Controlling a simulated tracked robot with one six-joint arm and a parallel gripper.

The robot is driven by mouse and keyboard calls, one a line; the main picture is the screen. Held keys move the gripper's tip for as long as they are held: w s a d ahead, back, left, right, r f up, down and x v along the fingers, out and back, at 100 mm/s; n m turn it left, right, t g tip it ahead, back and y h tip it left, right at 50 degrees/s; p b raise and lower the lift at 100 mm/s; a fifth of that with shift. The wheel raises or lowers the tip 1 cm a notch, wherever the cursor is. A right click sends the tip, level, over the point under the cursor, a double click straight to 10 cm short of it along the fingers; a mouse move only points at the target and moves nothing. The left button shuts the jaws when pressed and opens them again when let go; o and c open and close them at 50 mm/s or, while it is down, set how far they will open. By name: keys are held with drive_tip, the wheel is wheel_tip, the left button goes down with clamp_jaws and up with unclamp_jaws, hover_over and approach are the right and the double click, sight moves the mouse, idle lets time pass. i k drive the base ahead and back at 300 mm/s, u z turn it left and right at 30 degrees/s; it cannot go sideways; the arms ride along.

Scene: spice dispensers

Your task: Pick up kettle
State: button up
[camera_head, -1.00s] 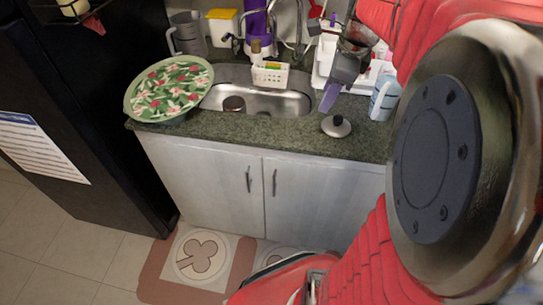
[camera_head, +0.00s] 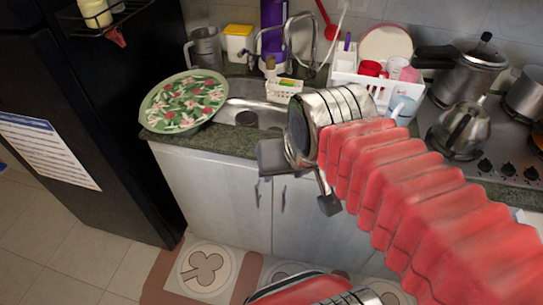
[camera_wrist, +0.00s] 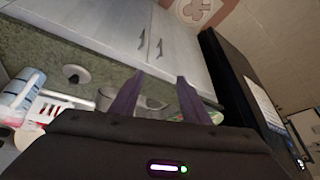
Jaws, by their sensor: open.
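The kettle (camera_head: 462,130) is a shiny metal pot with a handle. It stands upright on the stove (camera_head: 497,146) at the right of the head view, in front of a pressure cooker. My gripper (camera_wrist: 155,92) shows two purple fingers spread apart with nothing between them in the wrist view. In the head view my arm crosses from the lower right, and its end hangs in front of the sink cabinet, well left of the kettle. The kettle is not visible in the wrist view.
A pressure cooker (camera_head: 468,73) stands behind the kettle, and another pot (camera_head: 525,93) stands to its right. A white dish rack (camera_head: 352,80) with cups is left of the stove. A floral plate (camera_head: 184,100) leans over the left counter. A small lid (camera_wrist: 76,74) lies on the counter.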

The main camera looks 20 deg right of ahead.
sight(464, 127)
drive_tip(key=z, duration=2)
